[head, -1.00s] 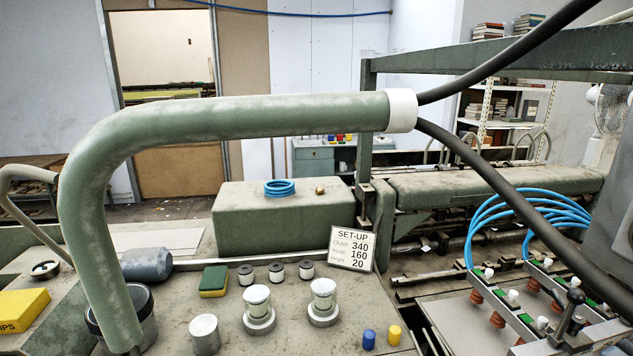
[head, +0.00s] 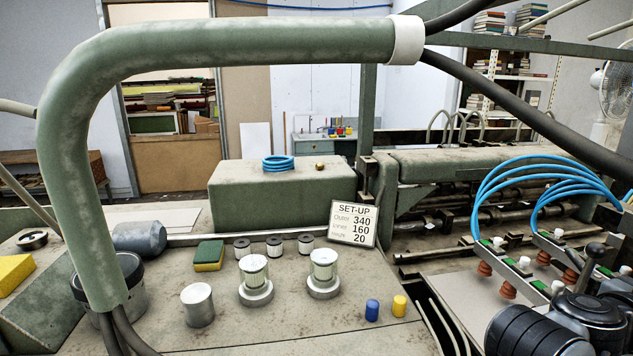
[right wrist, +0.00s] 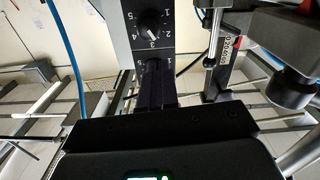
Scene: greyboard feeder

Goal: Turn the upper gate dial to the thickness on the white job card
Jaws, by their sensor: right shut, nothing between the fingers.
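A black upper dial (right wrist: 152,22) with a white mark sits on a grey panel in the right wrist view, with numbers around it. I cannot tell exactly which number it points at. Just below it, a second, lower dial is mostly hidden by my right gripper (right wrist: 155,72), which is shut and empty. Its fingers point at the panel below the upper dial; whether they touch it is unclear. A white card (head: 353,224) headed SET-UP leans on the bench in the head view, reading 340, 160 and 20 beside small labels. My left gripper is not in view.
A thick green pipe (head: 220,55) arches across the head view. White-topped canisters (head: 323,268), a sponge (head: 209,256) and blue and yellow plugs (head: 399,306) stand on the bench. Blue hoses (head: 510,185) loop at right. A metal cylinder (right wrist: 290,88) hangs right of the dials.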

